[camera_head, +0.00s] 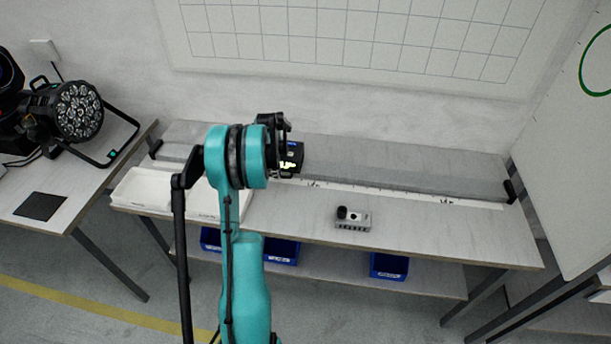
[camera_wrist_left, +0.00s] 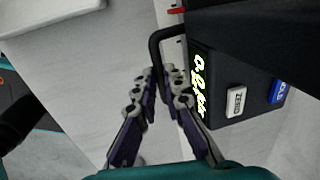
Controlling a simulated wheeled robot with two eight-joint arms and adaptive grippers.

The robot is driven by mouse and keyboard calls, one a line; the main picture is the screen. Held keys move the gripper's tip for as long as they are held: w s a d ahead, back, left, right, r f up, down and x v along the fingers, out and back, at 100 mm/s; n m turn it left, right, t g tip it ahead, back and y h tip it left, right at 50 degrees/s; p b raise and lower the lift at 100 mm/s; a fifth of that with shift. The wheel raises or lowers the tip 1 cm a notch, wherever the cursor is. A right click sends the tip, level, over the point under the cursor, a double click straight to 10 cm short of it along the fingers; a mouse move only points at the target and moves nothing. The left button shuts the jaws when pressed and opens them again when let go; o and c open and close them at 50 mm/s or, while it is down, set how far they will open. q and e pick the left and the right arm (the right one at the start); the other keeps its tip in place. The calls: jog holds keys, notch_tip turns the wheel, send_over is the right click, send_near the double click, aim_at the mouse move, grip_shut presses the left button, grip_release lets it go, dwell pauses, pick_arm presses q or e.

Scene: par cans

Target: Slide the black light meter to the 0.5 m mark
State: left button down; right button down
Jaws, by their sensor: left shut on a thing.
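The black light meter (camera_head: 293,153) sits on the long grey rail (camera_head: 400,172), near its left part. In the left wrist view the meter (camera_wrist_left: 225,115) shows a lit green display, a white ZERO button and a blue button. A thin black handle (camera_wrist_left: 154,48) bends out from its side. My left gripper (camera_wrist_left: 160,78) is shut on this handle, its fingers on either side of the bar. In the head view my left gripper (camera_head: 282,130) is at the meter, partly hidden by my teal arm. The white scale strip (camera_head: 400,192) runs along the rail's front; its marks are too small to read.
A small grey device (camera_head: 352,218) with a black knob stands on the bench front. White trays (camera_head: 145,188) are at the bench's left end. Black stops (camera_head: 510,191) cap the rail ends. The rail right of the meter is clear. A stage light (camera_head: 78,110) stands on the left table.

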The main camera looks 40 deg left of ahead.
pick_arm(q)
jog(key=s+a, duration=0.5)
jog(key=a, duration=0.3)
jog(key=s+a+p, duration=0.1)
jog(key=s+a, duration=0.4)
jog(key=a, duration=0.4)
jog(key=s+a, duration=0.6)
jog(key=a, duration=0.3)
jog(key=shift+s, duration=0.1)
jog(key=c, duration=1.6)
grip_release()
jog(key=shift+a, duration=0.1)
notch_tip(320, 180, up, 12)
jog(key=s+d, duration=0.1)
jog(key=shift+s, duration=0.35)
jog(key=shift+d+f, duration=0.1)
jog(key=shift+f, duration=0.05)
